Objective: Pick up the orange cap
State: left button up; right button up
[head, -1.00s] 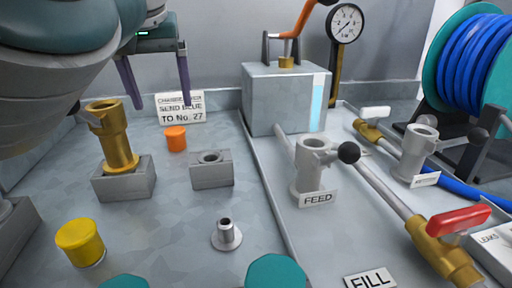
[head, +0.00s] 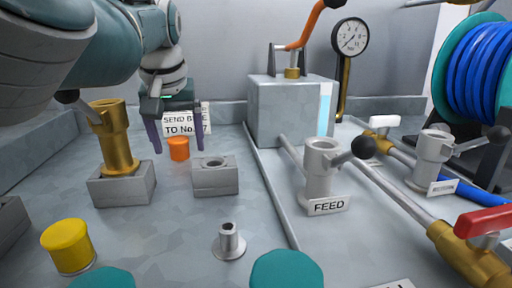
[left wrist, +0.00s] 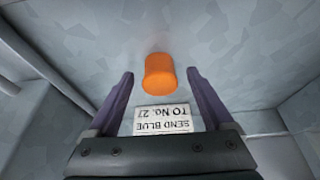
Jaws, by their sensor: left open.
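The orange cap (head: 179,148) stands on the grey bench, in front of a white sign reading "SEND BLUE TO No. 27" (head: 172,125). My left gripper (head: 178,148) is open, its two purple fingers pointing down on either side of the cap in the head view. In the left wrist view the orange cap (left wrist: 160,74) lies centred just beyond the fingertips of the open gripper (left wrist: 160,76), with nothing between the fingers touching it. The sign (left wrist: 162,119) shows upside down there, below the cap. My right gripper is not in view.
A grey block with a hole (head: 214,177) stands close to the cap's right. A brass fitting (head: 116,140) on a block is to the left. A yellow cap (head: 68,246), a small metal spigot (head: 229,243) and the FEED valve (head: 320,170) are nearer. Bare bench lies between them.

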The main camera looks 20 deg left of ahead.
pick_arm(q)
grip_shut()
dwell(0.8)
